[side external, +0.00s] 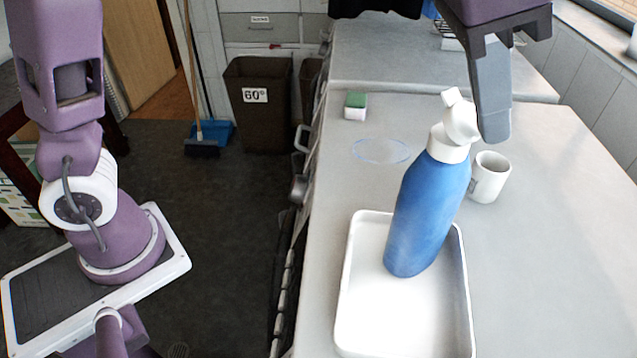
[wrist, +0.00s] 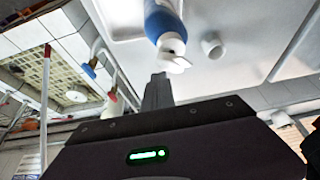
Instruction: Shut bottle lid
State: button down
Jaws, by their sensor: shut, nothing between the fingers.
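A blue bottle (side external: 425,215) with a white neck stands in a white tray (side external: 352,290), leaning slightly to the right in the side view. Its white lid (side external: 459,118) sits at the top, with a part sticking up, so it looks open. In the wrist view the bottle (wrist: 160,18) is at the top centre and the lid (wrist: 173,58) lies just past the fingertips. My gripper (side external: 495,138) is shut and empty. Its fingertips are right beside the lid, on its right in the side view; whether they touch it is unclear.
A white mug (side external: 490,178) stands on the grey counter (side external: 560,230) right behind the bottle. A green and white sponge (side external: 355,106) and a clear round dish (side external: 380,150) lie further back. The counter to the right is clear.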

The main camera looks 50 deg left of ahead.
aim_at(447, 92)
jog(key=shift+w+a+f, duration=0.1)
jog(key=shift+w+a, duration=0.05)
jog(key=shift+a, duration=1.7)
jog(key=shift+a+f, duration=0.1)
jog(key=shift+a, duration=0.3)
jog(key=shift+d+r, duration=0.1)
jog(key=shift+r, duration=3.55)
